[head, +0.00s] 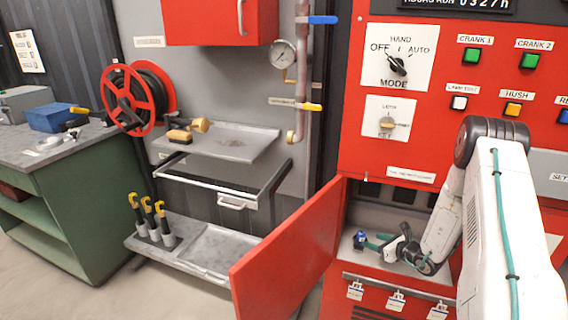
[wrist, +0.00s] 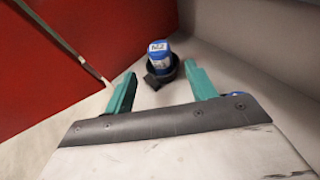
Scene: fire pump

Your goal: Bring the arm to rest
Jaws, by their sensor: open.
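My arm (head: 505,210) reaches down from the right into an open compartment under the red control panel. My gripper (head: 372,243) is inside the compartment, low above its pale floor. A small blue item (wrist: 159,52) with a white label sits in a black round holder (wrist: 161,70) just beyond the fingertips. The blue item also shows in the head view (head: 360,240), beside the fingers. I cannot tell whether a finger touches the holder.
The compartment's red door (head: 290,245) stands open on the left of my gripper. Tags (head: 397,300) hang from a rail below the opening.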

